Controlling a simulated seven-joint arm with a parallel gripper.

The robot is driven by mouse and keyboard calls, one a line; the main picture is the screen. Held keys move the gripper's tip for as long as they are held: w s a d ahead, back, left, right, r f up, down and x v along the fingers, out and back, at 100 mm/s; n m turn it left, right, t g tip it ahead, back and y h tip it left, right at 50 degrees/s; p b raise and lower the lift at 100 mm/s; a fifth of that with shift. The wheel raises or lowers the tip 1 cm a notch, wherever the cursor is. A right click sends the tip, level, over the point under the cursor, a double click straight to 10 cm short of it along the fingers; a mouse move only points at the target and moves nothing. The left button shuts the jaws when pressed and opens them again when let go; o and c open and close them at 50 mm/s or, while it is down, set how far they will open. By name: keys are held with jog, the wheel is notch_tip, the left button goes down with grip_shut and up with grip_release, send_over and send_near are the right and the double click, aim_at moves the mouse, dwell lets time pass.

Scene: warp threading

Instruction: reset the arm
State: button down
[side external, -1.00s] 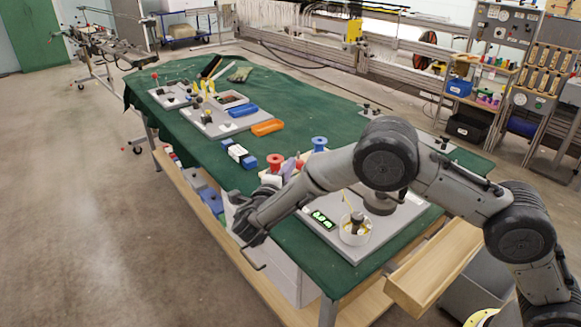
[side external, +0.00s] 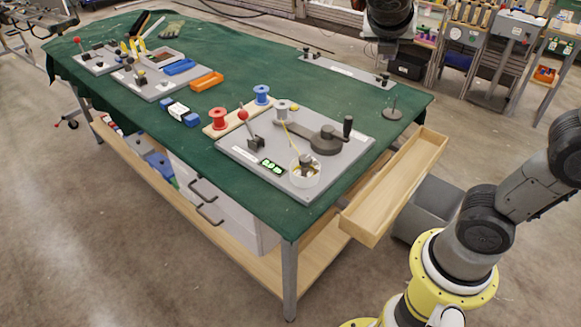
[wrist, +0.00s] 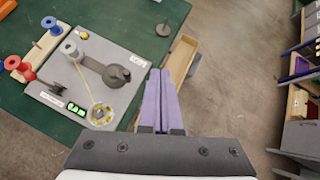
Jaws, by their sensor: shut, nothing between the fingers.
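My gripper (wrist: 161,75) shows in the wrist view as two purple fingers pressed together with nothing between them. It is raised above the front right edge of the green-covered table (side external: 255,205), apart from everything there. In the side external view only parts of my arm show, at the top and at the right; my gripper is out of that frame. The grey winding board (side external: 235,150) lies on the table with its crank (side external: 325,138), a white cup (side external: 305,172) and a green display (side external: 272,166). A yellow thread runs from a grey spool (side external: 282,109) to the cup.
An open wooden drawer (side external: 395,190) sticks out from the table's right end. Red (side external: 218,118) and blue (side external: 262,95) spools stand on a wooden rack. An orange tray (side external: 207,82) and a blue tray (side external: 179,67) lie farther back. The floor in front is clear.

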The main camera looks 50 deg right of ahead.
jog(key=s+a+f+m+t+y, duration=0.1)
jog(key=s+a+f+m+y, duration=0.1)
jog(key=s+m, duration=0.3)
jog(key=s+a+f+m+y, duration=0.3)
jog(key=s+m, duration=0.2)
jog(key=s+a+f+m+t+y, duration=0.1)
jog(key=a+f+m+y, duration=0.3)
jog(key=m, duration=0.9)
jog(key=s+a, duration=0.1)
jog(key=a, duration=0.2)
jog(key=shift+a+f+t, duration=0.2)
jog(key=shift+t, duration=0.2)
